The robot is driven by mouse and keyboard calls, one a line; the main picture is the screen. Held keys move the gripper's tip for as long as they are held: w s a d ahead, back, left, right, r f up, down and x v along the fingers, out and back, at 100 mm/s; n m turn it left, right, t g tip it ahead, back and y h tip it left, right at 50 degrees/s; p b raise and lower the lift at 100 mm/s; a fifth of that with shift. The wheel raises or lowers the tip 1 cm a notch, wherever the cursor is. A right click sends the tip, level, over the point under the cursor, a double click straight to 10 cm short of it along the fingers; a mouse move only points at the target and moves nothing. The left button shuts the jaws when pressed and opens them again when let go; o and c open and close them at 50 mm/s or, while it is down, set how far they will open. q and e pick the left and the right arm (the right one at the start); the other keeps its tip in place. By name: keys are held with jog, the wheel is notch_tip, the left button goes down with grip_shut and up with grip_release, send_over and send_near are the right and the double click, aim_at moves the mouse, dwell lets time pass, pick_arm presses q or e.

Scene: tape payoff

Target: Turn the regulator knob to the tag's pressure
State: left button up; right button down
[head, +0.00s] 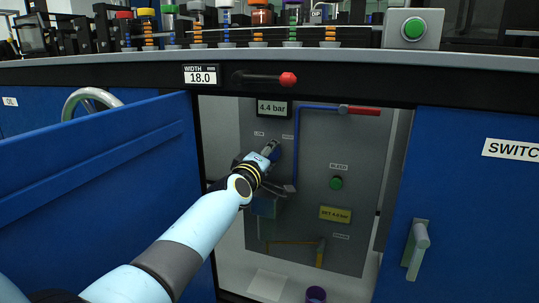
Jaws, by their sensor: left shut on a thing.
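My left gripper (273,147) reaches into the open cabinet from the lower left and is shut on the regulator knob at the grey panel. The gripper and wrist hide nearly all of the knob. The pressure display (272,108) above it reads 4.4 bar. The yellow tag (335,214) at the panel's lower right starts with "SET"; its number is small and looks like 4.0 bar. My right gripper is not in view.
A blue door (95,170) stands open at the left. A red-handled valve (361,110) on a blue pipe, a green bleed button (336,183) and an orange pipe (292,243) are on the panel. A purple ring (316,294) is on the cabinet floor.

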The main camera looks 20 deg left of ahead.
pick_arm(q)
jog(key=shift+f, duration=0.1)
dwell(0.5)
jog(key=o, duration=1.2)
jog(key=shift+s, duration=0.1)
jog(key=s, duration=1.1)
jog(key=shift+s+a, duration=0.25)
jog(key=shift+s, duration=0.15)
